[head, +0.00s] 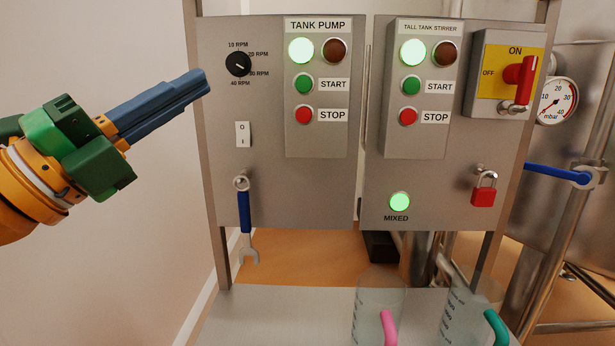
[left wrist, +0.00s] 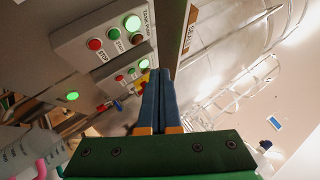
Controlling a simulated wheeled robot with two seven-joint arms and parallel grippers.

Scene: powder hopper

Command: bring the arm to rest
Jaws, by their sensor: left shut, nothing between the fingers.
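My left gripper (head: 205,84) has blue fingers, a green body and an orange wrist. In the head view it is at the left, pointing right and up, in front of the panel's left edge near the rotary RPM knob (head: 238,65). Its fingers are together with nothing between them. In the left wrist view the blue fingers (left wrist: 160,75) also lie together, with the panel to their left. I cannot tell whether the fingertips touch the panel. My right gripper does not show.
The steel control panel (head: 260,185) holds lit lamps, buttons, a red-and-yellow switch (head: 514,75) and a red padlock (head: 484,190). A blue-handled wrench (head: 245,218) hangs on it. Two clear jugs with pink (head: 388,328) and green (head: 496,326) handles stand on the shelf below. Left of the panel is bare wall.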

